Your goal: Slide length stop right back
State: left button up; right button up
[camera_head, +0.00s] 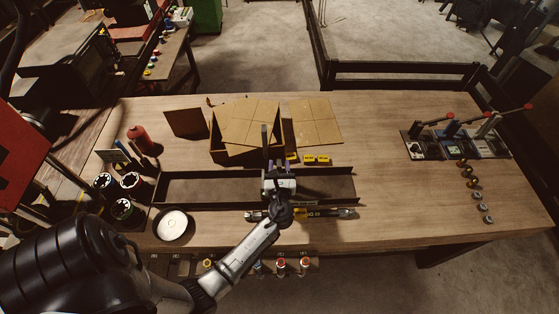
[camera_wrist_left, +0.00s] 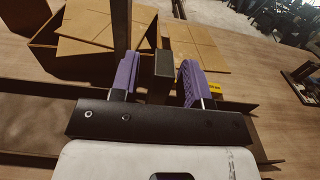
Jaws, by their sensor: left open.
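My left gripper (camera_head: 276,168) reaches over the long dark channel (camera_head: 205,187) on the workbench. In the left wrist view its two purple fingers (camera_wrist_left: 160,72) are apart. A dark upright block (camera_wrist_left: 164,63), seemingly part of the length stop, stands between them, with a visible gap towards the right finger. A tall thin dark post (camera_head: 264,137) rises close by the left finger; it also shows in the left wrist view (camera_wrist_left: 121,30). The foot of the stop is hidden behind the gripper. My right gripper is not in view.
An open cardboard box (camera_head: 232,150) stands just behind the channel, with small yellow boxes (camera_head: 317,160) to its right. A hose-like bar (camera_head: 330,213) lies in front of the channel. A white-filled bowl (camera_head: 173,224) is at the left. The bench right of the channel is clear up to several fittings (camera_head: 469,174).

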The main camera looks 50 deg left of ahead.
pick_arm(q)
jog(key=shift+w+a, duration=0.1)
jog(key=shift+a, duration=0.05)
grip_shut()
dwell(0.4)
